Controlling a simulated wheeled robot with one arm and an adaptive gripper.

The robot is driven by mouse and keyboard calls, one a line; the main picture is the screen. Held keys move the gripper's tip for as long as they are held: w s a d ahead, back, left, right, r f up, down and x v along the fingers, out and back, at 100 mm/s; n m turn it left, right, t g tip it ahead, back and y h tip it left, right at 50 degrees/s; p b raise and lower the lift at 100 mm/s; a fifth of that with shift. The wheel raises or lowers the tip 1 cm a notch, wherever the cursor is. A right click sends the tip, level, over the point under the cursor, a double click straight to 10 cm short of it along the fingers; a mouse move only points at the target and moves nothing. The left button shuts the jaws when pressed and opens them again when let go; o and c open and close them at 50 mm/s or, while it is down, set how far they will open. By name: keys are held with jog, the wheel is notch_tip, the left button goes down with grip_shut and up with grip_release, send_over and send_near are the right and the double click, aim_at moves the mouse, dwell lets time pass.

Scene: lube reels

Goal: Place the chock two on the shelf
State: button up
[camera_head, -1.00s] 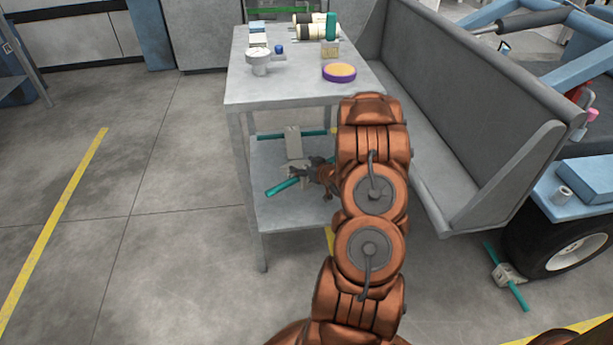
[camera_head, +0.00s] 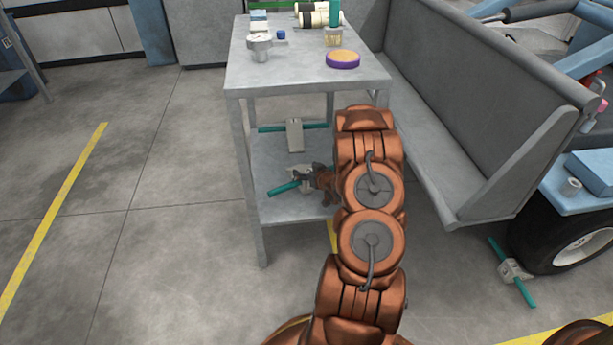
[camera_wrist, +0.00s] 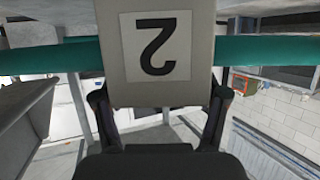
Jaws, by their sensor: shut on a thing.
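Chock two is a light grey block with a teal bar through it. In the wrist view chock two (camera_wrist: 157,45) fills the top middle, its black 2 upside down in the picture. My gripper (camera_wrist: 159,98) is shut on it, a dark finger at each side. In the head view my gripper (camera_head: 311,179) holds the chock, its teal bar (camera_head: 284,188) showing to the left, over the lower shelf (camera_head: 290,210) of the grey table. I cannot tell whether the chock touches the shelf. My arm hides part of the shelf's right side.
Another chock (camera_head: 294,136) with a teal bar lies further back on the shelf. The tabletop (camera_head: 300,73) above and the table legs bound the space. A grey bench (camera_head: 440,130) stands at right. A third chock (camera_head: 511,270) is by the wheel.

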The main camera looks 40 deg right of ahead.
jog(key=shift+f, duration=1)
jog(key=o, duration=1.8)
jog(key=shift+f, duration=0.1)
